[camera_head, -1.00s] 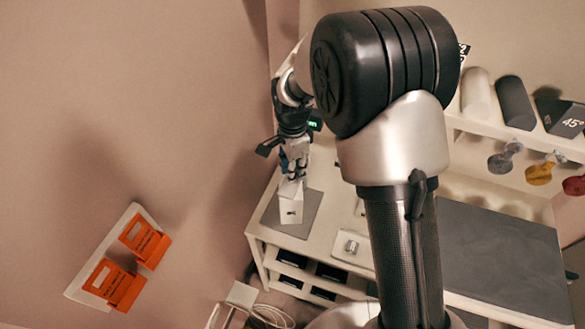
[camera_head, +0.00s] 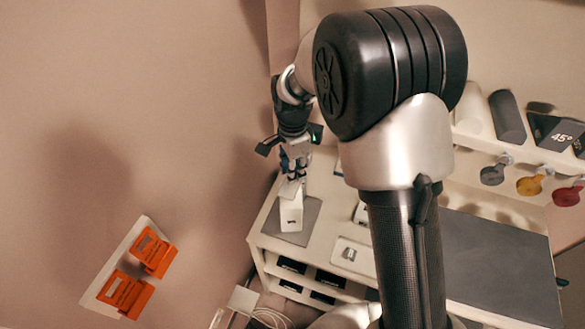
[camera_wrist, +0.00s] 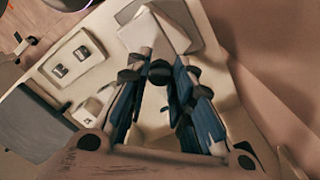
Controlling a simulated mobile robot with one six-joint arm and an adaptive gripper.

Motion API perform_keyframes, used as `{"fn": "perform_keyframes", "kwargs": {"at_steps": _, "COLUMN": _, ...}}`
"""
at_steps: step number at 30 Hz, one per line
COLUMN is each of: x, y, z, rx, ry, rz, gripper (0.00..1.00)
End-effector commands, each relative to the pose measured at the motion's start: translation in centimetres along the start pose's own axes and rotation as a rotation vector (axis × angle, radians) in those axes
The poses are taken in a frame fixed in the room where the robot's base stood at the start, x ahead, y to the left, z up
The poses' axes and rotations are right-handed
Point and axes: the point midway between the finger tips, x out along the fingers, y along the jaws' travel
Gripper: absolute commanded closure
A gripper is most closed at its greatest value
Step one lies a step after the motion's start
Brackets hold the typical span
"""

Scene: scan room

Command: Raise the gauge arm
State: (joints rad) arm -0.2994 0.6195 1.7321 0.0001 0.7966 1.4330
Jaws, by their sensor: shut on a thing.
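A white upright block (camera_head: 291,212), which may be the gauge, stands on a grey mat (camera_head: 313,209) at the left end of the white bench. My gripper (camera_head: 293,180) points down at its top, with the fingers close together there.
A pale tray with a small item (camera_head: 350,254) lies right of the mat. A dark pad (camera_head: 495,262) covers the right of the bench. Orange holders (camera_head: 125,294) hang on the left wall. A shelf with rolls (camera_head: 507,115) and hanging coloured tags (camera_head: 529,185) is at right.

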Motion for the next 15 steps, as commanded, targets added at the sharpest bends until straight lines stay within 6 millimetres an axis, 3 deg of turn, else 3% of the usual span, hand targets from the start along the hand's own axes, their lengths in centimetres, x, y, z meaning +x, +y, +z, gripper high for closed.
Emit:
{"fn": "perform_keyframes", "kwargs": {"at_steps": 3, "x": -0.43, "y": -0.34, "z": -0.05, "rx": 0.0, "ry": 0.002, "rz": -0.011, "gripper": 1.0}}
{"fn": "perform_keyframes", "kwargs": {"at_steps": 4, "x": -0.45, "y": -0.35, "z": -0.05, "rx": 0.0, "ry": 0.002, "rz": -0.012, "gripper": 0.77}}
{"fn": "perform_keyframes", "kwargs": {"at_steps": 13, "x": -0.29, "y": -0.26, "z": -0.04, "rx": 0.0, "ry": 0.001, "rz": -0.009, "gripper": 0.57}}
{"fn": "perform_keyframes", "kwargs": {"at_steps": 15, "x": -0.26, "y": -0.24, "z": -0.04, "rx": 0.0, "ry": 0.001, "rz": -0.008, "gripper": 0.57}}
